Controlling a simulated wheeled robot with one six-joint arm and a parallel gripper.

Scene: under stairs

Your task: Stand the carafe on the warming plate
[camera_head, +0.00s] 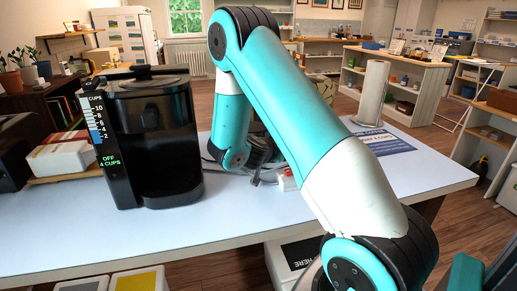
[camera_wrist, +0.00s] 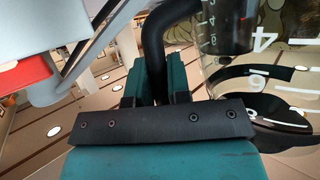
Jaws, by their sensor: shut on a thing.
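The carafe (camera_wrist: 225,75) is clear glass with white number marks and a black handle (camera_wrist: 155,45), at the right of the wrist view. My gripper (camera_wrist: 157,84) has its two green fingers shut on that handle. In the head view my arm hides most of the gripper and carafe; only dark parts (camera_head: 262,152) show behind the arm, right of the coffee maker. The black coffee maker (camera_head: 155,130) stands on the table at left, with a cup scale and a display reading OFF, 4 CUPS. I cannot make out its warming plate clearly.
The pale table (camera_head: 250,215) has free room in front of the coffee maker. White and red boxes (camera_head: 60,158) lie left of it. A paper towel roll (camera_head: 372,92) and a printed blue sheet (camera_head: 385,142) are at the right. A small red-and-white thing (camera_head: 287,181) lies near my arm.

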